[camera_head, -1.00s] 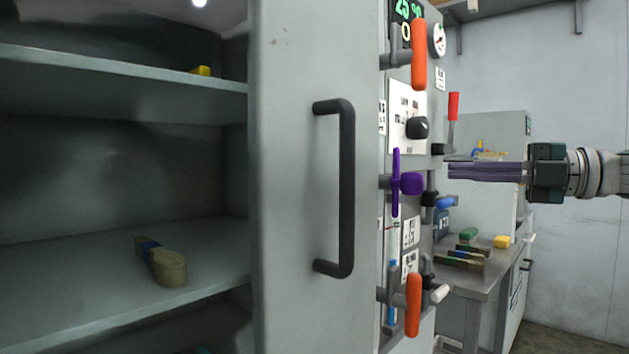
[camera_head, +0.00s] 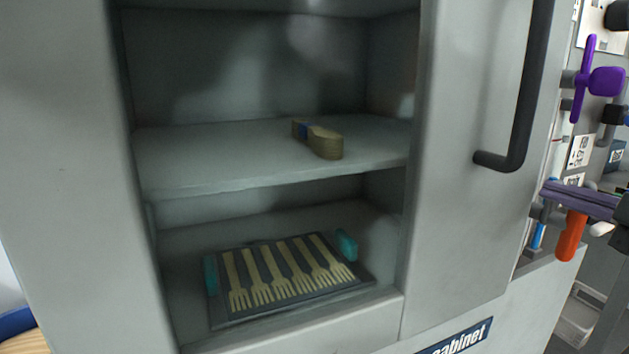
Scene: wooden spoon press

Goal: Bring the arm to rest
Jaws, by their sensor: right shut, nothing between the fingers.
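My right gripper (camera_head: 580,200) is at the right edge of the head view. Its purple-grey fingers are shut with nothing between them, and they point left. They are in front of the press side of the cabinet, near an orange handle (camera_head: 571,236); whether they touch it I cannot tell. Most of the right arm is out of the picture. My left gripper is not in view.
The open cabinet (camera_head: 65,150) fills the middle. A stack of wooden spoons (camera_head: 322,141) lies on its shelf. Below is a dark tray (camera_head: 220,312) with several wooden forks. A black door handle (camera_head: 525,100) and a purple valve handle (camera_head: 606,81) stick out at right.

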